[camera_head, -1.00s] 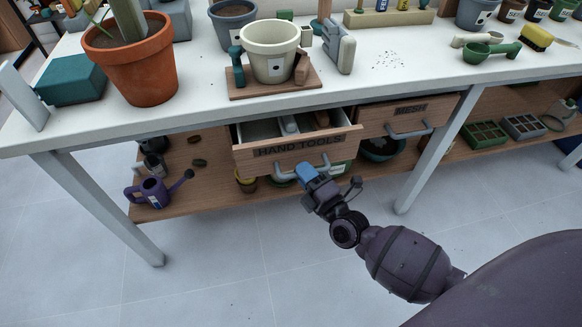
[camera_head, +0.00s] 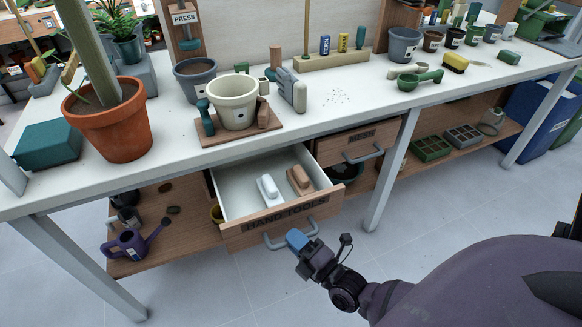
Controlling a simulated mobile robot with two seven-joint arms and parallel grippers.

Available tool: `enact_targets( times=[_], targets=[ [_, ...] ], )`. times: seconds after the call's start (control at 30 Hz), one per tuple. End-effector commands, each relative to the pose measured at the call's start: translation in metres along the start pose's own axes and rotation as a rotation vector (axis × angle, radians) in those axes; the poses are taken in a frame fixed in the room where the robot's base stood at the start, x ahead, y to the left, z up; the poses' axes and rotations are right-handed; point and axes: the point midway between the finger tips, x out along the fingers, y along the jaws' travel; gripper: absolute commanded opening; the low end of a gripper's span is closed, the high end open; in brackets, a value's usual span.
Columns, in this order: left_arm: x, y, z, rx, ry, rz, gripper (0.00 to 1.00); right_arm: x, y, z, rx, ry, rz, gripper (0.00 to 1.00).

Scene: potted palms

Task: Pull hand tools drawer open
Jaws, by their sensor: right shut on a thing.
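The hand tools drawer (camera_head: 246,232) is pulled well out from under the white workbench, with its label on the front. Inside lie a white-handled item (camera_head: 268,190) and a brown one (camera_head: 300,180), apart from each other, on a bare white floor. My right gripper (camera_head: 297,239) has blue fingertips and is shut on the grey bar handle (camera_head: 276,240) near its right end. The fingers partly hide that end of the handle. My left gripper is not in view.
The mesh drawer (camera_head: 347,143) to the right is shut. A bench leg (camera_head: 390,172) stands right of the drawers. A purple watering can (camera_head: 130,243) sits on the lower shelf. An orange pot (camera_head: 108,128) stands on the bench (camera_head: 330,112). The floor before the drawer is clear.

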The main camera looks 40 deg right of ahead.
Motion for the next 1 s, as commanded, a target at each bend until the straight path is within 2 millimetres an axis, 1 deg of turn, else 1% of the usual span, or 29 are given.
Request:
enact_targets(
  times=[0.03, 0.1, 0.3, 0.7, 0.73, 0.87, 1.0],
  targets=[
    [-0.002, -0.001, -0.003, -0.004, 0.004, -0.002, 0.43, -0.004, 0.004, -0.002, 0.001, -0.001, 0.003, 0.00],
    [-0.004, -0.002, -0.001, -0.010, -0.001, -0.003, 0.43, -0.011, 0.005, -0.005, 0.000, -0.001, 0.003, 0.00],
    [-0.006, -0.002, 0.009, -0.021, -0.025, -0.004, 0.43, -0.022, 0.006, -0.010, 0.001, 0.000, 0.001, 0.00],
    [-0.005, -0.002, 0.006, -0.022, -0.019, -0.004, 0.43, -0.024, 0.005, -0.011, 0.001, 0.000, 0.000, 0.00],
    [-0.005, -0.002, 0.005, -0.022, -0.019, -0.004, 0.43, -0.024, 0.005, -0.011, 0.001, 0.000, 0.000, 0.18],
    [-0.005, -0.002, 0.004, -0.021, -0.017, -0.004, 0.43, -0.024, 0.005, -0.010, 0.001, 0.000, 0.000, 0.38],
    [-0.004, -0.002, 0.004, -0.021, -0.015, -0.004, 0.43, -0.024, 0.005, -0.010, 0.000, 0.000, 0.000, 0.39]
  ],
)
